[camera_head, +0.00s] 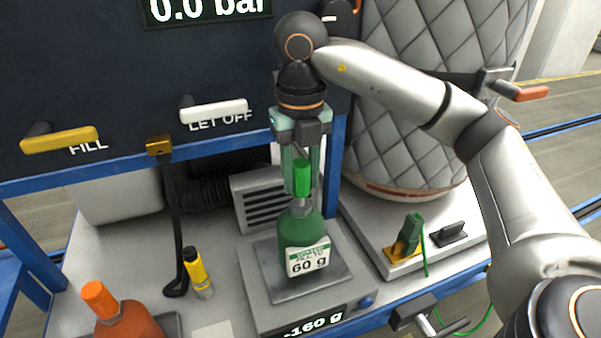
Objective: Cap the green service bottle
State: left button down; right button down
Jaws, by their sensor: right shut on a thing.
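The green service bottle (297,239) stands upright on the scale's plate (312,290), with a white label reading 60 g. A bright green cap (302,179) is upright at the top of its neck, between the fingers of my right gripper (302,172). The gripper points straight down and is shut on the cap. Cap and neck line up in this view; I cannot tell whether the cap is seated on the neck. My left gripper is not in view.
An orange bottle (124,318) with an orange cap stands at front left. A yellow marker-like cylinder (197,272) stands left of the scale. A yellow FILL lever (60,139) and a white LET OFF lever (215,112) project from the panel. A green connector (409,236) sits to the right.

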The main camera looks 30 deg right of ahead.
aim_at(301, 164)
jog(key=shift+f+b, duration=0.95)
jog(key=shift+f, duration=0.4)
jog(key=shift+c, duration=2.2)
grip_release()
notch_tip(301, 164, up, 13)
jog(key=p, duration=0.4)
jog(key=shift+f, duration=0.2)
jog(key=shift+f, duration=0.1)
